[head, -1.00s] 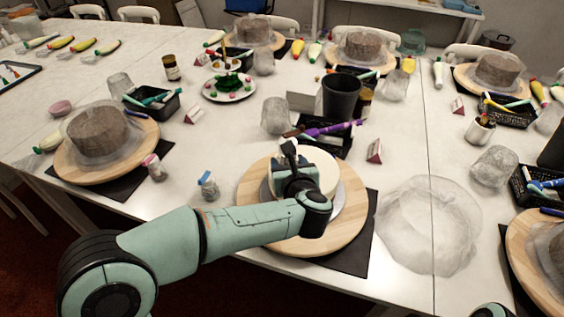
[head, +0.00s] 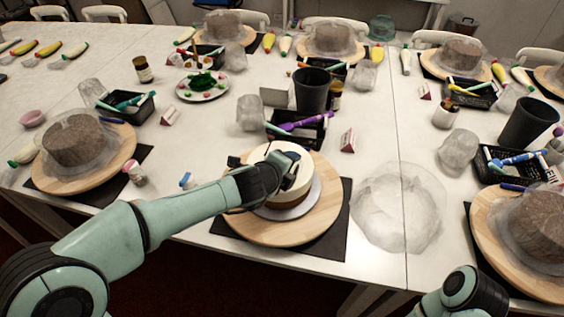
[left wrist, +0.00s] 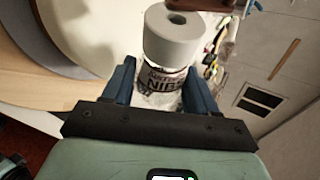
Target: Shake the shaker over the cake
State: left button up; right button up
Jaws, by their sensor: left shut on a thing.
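The shaker (left wrist: 158,84), a small jar with a pale grey lid and a "NIBS" label, sits between the blue fingers of my left gripper (left wrist: 160,92) in the left wrist view. My left gripper is shut on it. In the head view my left gripper (head: 288,172) is over the cake (head: 300,156), and I cannot make out the shaker there. The cake is pale with a brown lower band, on a grey board (head: 310,203) on the wooden turntable (head: 275,233). My arm hides part of it. Only part of my right arm shows, at the bottom right; its gripper is out of view.
A black tray of tools (head: 310,136) and a black cup (head: 311,90) stand behind the cake. A crumpled clear sheet (head: 398,208) lies to the right. Other wooden turntables with wrapped brown cakes stand around.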

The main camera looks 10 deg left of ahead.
pick_arm(q)
jog(key=shift+r+n+h+p, duration=0.3)
jog(key=shift+n+h+p, duration=0.15)
jog(key=shift+h, duration=0.15)
jog(key=n+h+p, duration=0.1)
jog(key=p, duration=0.1)
jog(key=r+n+h+p, duration=0.1)
jog(key=h+p, duration=0.1)
jog(key=n+t+h+p, duration=0.1)
jog(key=p, duration=0.1)
jog(key=shift+w+a+r+n+h, duration=0.15)
jog(key=shift+a+r+n+h, duration=0.1)
jog(key=shift+a+n+h, duration=0.15)
jog(key=shift+d+f, duration=0.15)
jog(key=shift+s+d+r, duration=0.25)
jog(key=shift+d+r, duration=0.15)
jog(key=shift+d, duration=0.2)
jog(key=shift+w+h, duration=0.1)
jog(key=shift+h, duration=0.2)
jog(key=shift+a+r+n+p, duration=0.15)
jog(key=shift+r+n+p, duration=0.1)
jog(key=shift+p, duration=0.25)
pick_arm(e)
notch_tip(320, 180, up, 9)
jog(key=w, duration=0.2)
jog(key=shift+w, duration=0.4)
pick_arm(q)
jog(key=shift+f, duration=0.1)
pick_arm(e)
jog(key=shift+f, duration=0.1)
